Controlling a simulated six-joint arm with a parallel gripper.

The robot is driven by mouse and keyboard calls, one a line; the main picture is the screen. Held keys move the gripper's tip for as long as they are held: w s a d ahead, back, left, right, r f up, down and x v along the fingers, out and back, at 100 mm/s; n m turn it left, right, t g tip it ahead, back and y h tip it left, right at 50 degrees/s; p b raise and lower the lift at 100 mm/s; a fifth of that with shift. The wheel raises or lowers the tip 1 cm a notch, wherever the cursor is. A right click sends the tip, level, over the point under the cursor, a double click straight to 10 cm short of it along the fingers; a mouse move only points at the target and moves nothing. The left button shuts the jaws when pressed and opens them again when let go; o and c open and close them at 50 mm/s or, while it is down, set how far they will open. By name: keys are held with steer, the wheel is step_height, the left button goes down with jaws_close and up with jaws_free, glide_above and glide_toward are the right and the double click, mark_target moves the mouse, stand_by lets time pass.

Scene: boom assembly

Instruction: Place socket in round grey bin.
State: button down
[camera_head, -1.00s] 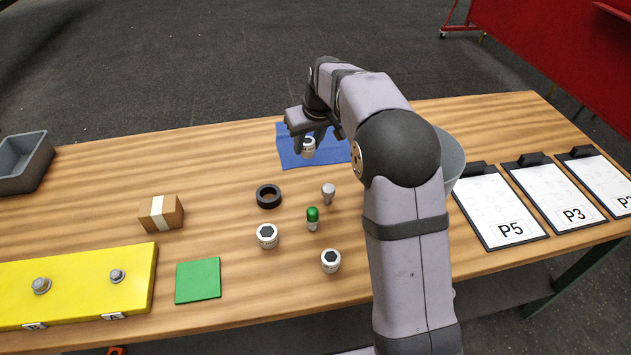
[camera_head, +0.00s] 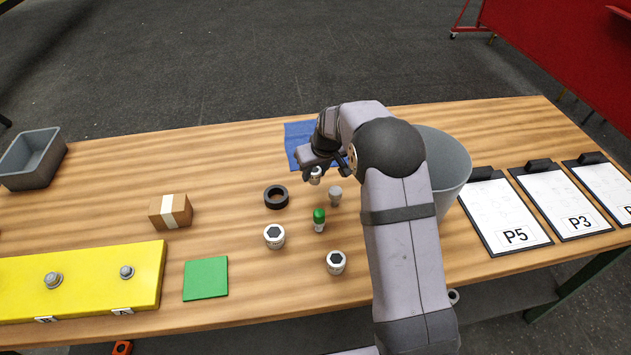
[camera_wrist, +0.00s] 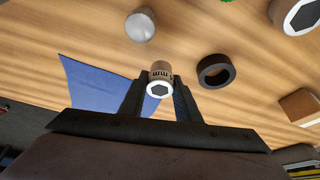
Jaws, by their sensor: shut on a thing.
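My gripper (camera_head: 315,172) is shut on a small silver-and-white socket (camera_head: 316,176) with a dark hexagonal opening. The wrist view shows this socket (camera_wrist: 159,82) between the two dark fingers (camera_wrist: 158,92). It is held near the front edge of the blue cloth (camera_head: 298,150); its height above the table is hard to judge. The round grey bin (camera_head: 452,165) stands to the right, partly hidden behind my arm. Two other white sockets with hexagonal openings stand on the table, one left (camera_head: 274,236) and one right (camera_head: 336,262).
A black ring (camera_head: 276,197), a grey-capped piece (camera_head: 335,196) and a green-topped piece (camera_head: 319,220) stand near my gripper. A cardboard box (camera_head: 171,211), green square (camera_head: 205,278) and yellow board (camera_head: 90,280) lie left. A grey rectangular bin (camera_head: 34,158) is far left; clipboards (camera_head: 505,212) lie right.

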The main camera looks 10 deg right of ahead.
mark_target(315, 183)
steer(key=shift+f+p, duration=0.75)
steer(key=shift+f, duration=1.75)
steer(key=shift+f, duration=0.2)
steer(key=c, duration=1.3)
jaws_free()
steer(key=shift+c, duration=0.2)
steer(key=shift+r, duration=0.15)
steer(key=shift+r, duration=0.15)
steer(key=b+v, duration=0.3)
steer(key=v, duration=0.8)
steer(key=shift+s+r, duration=0.3)
steer(key=shift+r, duration=0.05)
